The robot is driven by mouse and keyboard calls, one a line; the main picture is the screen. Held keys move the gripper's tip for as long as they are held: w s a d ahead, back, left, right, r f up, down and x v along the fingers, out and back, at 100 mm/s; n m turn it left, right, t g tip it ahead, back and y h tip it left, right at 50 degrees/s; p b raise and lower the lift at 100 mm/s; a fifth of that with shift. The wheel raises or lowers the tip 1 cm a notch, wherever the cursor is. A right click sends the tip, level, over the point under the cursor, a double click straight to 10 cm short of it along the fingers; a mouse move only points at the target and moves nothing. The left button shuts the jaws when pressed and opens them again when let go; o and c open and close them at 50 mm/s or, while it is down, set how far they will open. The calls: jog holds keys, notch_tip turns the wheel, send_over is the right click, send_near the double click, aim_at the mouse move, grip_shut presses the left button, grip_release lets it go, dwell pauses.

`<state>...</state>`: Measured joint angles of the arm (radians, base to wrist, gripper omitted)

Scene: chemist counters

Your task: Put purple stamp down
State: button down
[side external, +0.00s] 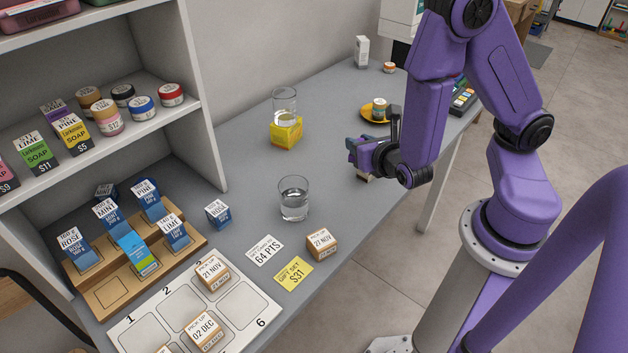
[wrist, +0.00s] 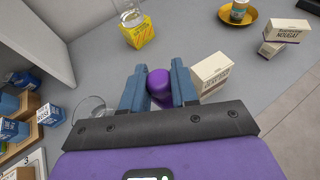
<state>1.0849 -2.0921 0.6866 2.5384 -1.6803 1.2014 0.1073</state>
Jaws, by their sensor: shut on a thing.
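The purple stamp (wrist: 159,84) shows its rounded purple handle in the wrist view, between the two blue fingers of my gripper (wrist: 159,70). My gripper is shut on it. In the side external view my gripper (side external: 358,152) is over the grey counter (side external: 335,120), right of the yellow box. There the stamp cannot be made out behind the fingers. Its underside is hidden in both views, so I cannot tell whether it touches the counter.
A cream box (wrist: 210,74) stands close right of my fingers. A glass (side external: 293,199) is nearby. Another glass (side external: 284,106) stands on a yellow box (side external: 286,132). A yellow saucer (side external: 368,115) holds a jar. Counter between the yellow box and saucer is clear.

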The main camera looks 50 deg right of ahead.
jog(key=shift+n+t+y, duration=0.3)
jog(key=shift+n+y, duration=0.2)
jog(key=shift+w+a+f, duration=0.15)
jog(key=shift+w+f, duration=1.45)
jog(key=shift+w, duration=0.45)
jog(key=shift+w+a+f, duration=0.15)
jog(key=shift+w+f, duration=1.4)
jog(key=shift+w, duration=0.5)
jog(key=shift+w+a+f, duration=0.15)
jog(key=shift+w+f, duration=1.45)
jog(key=shift+w, duration=0.45)
jog(key=shift+w+f, duration=0.2)
jog(key=shift+f, duration=1.55)
jog(key=c, duration=0.9)
grip_release()
jog(key=shift+f, duration=0.1)
jog(key=shift+o, duration=0.2)
